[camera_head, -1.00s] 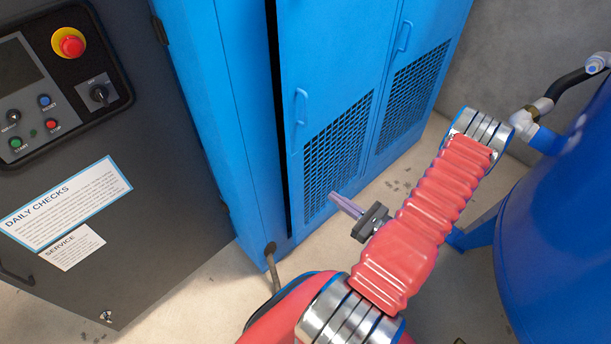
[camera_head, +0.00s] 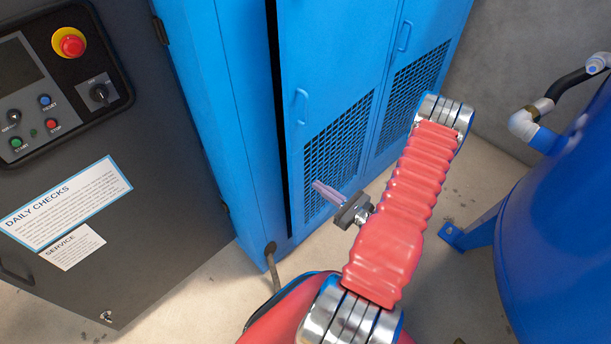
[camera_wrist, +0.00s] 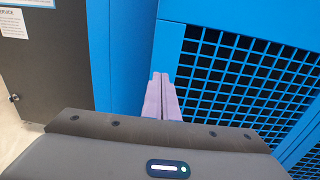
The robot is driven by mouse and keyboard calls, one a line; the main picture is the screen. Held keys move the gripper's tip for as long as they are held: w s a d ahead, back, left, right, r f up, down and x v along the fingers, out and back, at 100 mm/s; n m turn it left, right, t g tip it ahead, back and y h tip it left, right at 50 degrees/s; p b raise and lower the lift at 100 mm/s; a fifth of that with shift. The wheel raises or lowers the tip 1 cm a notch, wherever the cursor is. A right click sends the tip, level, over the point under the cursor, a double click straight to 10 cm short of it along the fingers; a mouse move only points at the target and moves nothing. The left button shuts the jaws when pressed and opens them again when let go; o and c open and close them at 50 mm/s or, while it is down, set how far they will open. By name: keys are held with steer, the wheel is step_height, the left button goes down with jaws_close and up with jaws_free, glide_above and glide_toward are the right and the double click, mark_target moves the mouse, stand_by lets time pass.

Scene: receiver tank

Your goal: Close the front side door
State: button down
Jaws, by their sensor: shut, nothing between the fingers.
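The blue cabinet's near side door (camera_head: 327,90) has a small blue handle and a dark mesh grille in its lower part. A dark gap runs along its left edge, so it stands slightly ajar from the blue frame. My gripper (camera_head: 316,187) is shut and empty, its pale purple fingers in front of the grille's lower part. In the wrist view the fingertips (camera_wrist: 161,77) point at the door's left edge, beside the grille (camera_wrist: 245,75). I cannot tell whether they touch it.
A dark control panel door (camera_head: 70,150) with an emergency stop stands at the left. A second blue door (camera_head: 412,75) lies farther along the cabinet. A blue tank (camera_head: 560,220) with pipe fittings stands at the right. Bare floor lies between.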

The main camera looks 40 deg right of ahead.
mark_target(297, 170)
steer(key=shift+w+a, duration=0.15)
steer(key=shift+w, duration=1.1)
steer(key=shift+w+a, duration=0.2)
steer(key=shift+w, duration=1.05)
steer(key=shift+w+a, duration=0.15)
steer(key=shift+w, duration=1.1)
